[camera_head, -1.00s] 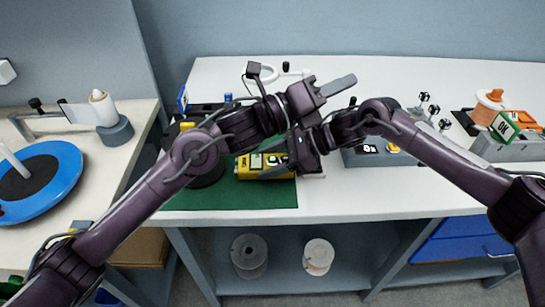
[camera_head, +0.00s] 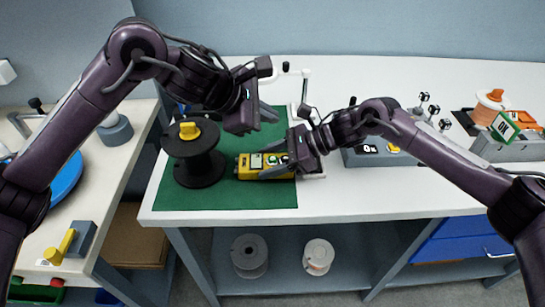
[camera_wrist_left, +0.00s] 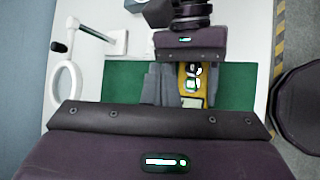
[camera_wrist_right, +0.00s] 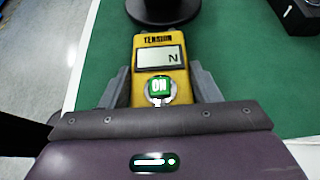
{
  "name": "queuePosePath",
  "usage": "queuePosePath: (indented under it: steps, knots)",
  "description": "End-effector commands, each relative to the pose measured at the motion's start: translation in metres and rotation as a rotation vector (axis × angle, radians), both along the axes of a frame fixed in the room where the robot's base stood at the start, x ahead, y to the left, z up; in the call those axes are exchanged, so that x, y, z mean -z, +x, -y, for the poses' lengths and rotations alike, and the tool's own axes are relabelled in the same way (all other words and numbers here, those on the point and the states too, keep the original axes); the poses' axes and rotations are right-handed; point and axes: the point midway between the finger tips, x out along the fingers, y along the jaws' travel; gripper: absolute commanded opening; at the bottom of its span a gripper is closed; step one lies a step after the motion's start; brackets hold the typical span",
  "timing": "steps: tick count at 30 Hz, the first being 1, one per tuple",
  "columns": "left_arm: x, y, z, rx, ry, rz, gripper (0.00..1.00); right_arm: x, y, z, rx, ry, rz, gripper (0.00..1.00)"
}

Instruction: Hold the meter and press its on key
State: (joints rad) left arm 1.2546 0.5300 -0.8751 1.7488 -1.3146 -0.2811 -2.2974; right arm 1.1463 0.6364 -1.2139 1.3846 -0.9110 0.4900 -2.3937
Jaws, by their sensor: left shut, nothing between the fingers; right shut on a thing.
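The yellow meter (camera_head: 250,162) lies face up on the green mat (camera_head: 228,196). My right gripper (camera_head: 276,168) is shut on the sides of the meter. In the right wrist view the meter (camera_wrist_right: 147,44) sits between the two fingers, with "TENSION" above a screen reading "N". Its green "ON" key (camera_wrist_right: 159,88) is in plain view near the gripper. My left gripper (camera_head: 268,113) is shut and empty, behind and above the meter. In the left wrist view its closed fingers (camera_wrist_left: 159,84) appear just left of the meter (camera_wrist_left: 190,99), apart from the key.
A black spool (camera_head: 200,168) with a yellow knob stands on the mat left of the meter. A grey box (camera_head: 375,157) with a yellow button is to the right. A white stand (camera_head: 305,88) rises behind. The front of the white bench is clear.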

Motion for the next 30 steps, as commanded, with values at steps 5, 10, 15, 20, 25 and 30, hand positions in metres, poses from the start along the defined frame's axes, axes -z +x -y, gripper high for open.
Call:
queuePosePath:
  steps: [5,10,15,20,25,30]
  knots:
    - [-0.002,-0.002,-0.001,0.022,0.026,0.023,0.00,0.000,0.000,0.000,-0.001,0.000,0.000,0.44]
    - [-0.002,-0.002,-0.001,0.020,0.024,0.021,0.00,0.000,0.000,0.000,-0.001,0.000,0.000,0.44]
    - [0.004,-0.002,-0.001,0.020,0.023,0.018,0.00,0.000,0.000,0.000,-0.001,0.001,0.000,0.44]
    - [0.022,-0.002,-0.001,0.019,0.022,0.015,0.00,0.000,0.000,0.000,-0.001,0.001,0.000,0.44]
    - [0.047,-0.002,-0.001,0.020,0.021,0.014,0.00,0.000,0.000,-0.001,-0.001,0.001,0.000,0.44]
    - [0.068,-0.002,-0.001,0.019,0.022,0.015,0.00,0.000,0.000,0.000,-0.001,0.001,0.000,0.44]
